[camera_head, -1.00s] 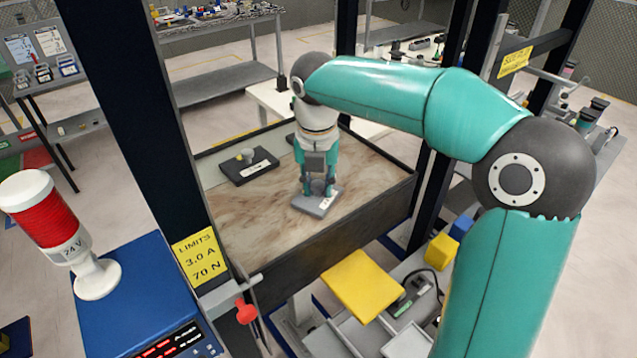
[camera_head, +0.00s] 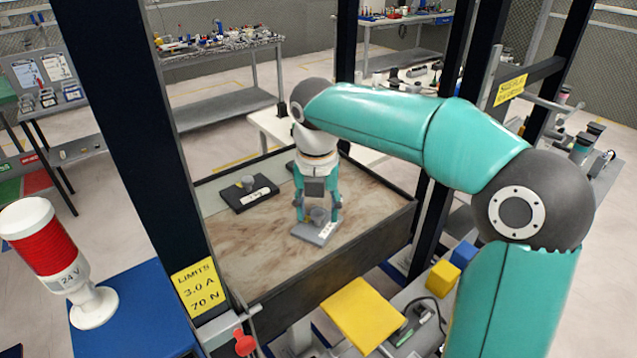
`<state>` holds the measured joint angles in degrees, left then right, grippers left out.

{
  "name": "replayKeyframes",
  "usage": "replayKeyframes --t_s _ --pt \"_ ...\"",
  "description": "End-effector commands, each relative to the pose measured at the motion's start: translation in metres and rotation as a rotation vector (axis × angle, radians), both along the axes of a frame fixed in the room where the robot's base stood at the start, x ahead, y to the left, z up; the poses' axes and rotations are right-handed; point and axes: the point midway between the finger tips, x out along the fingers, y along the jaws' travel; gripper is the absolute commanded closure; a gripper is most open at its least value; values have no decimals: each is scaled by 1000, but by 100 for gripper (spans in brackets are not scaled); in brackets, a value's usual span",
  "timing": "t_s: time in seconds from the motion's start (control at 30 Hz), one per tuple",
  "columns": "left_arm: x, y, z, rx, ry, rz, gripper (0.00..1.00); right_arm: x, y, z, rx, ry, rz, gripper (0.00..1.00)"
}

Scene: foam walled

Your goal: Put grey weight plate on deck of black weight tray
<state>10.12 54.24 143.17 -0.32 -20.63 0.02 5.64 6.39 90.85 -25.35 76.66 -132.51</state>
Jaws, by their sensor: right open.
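The grey weight plate (camera_head: 313,233) is a flat grey slab with a white label and a round grey knob (camera_head: 319,215) standing on it. It lies on the brown marbled floor of the dark-walled bin. My right gripper (camera_head: 319,217) points down over it, open, with a finger on each side of the knob; I cannot tell whether they touch it. A flat black piece (camera_head: 238,204) with a grey knob and white label, apparently the black weight tray, lies to the left and farther back, apart from the plate. My left gripper is out of view.
The bin's dark wall (camera_head: 370,245) rises in front and to the right. Dark upright posts (camera_head: 125,130) frame the work area. Another dark piece (camera_head: 290,168) is partly hidden behind my gripper. Bare bin floor (camera_head: 250,240) lies left of the plate. A yellow pad (camera_head: 362,315) sits outside.

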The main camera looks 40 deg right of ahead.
Motion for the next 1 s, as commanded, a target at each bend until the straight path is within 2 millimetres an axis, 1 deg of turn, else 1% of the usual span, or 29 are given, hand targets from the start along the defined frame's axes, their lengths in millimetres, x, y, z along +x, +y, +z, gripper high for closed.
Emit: replayKeyframes --t_s 0.17,0.3,0.5,0.6,0.7,1.0 --pt "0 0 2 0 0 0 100 -1 3 32 -1 -7 1 48" --pt "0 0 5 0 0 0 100 -3 6 61 0 -6 2 48" --pt "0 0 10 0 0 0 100 -6 9 95 0 -4 2 48" --pt "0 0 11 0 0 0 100 -7 10 105 0 -3 2 48" --pt "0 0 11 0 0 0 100 -8 11 109 0 -1 1 48" --pt "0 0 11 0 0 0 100 -8 10 110 1 -1 1 48"
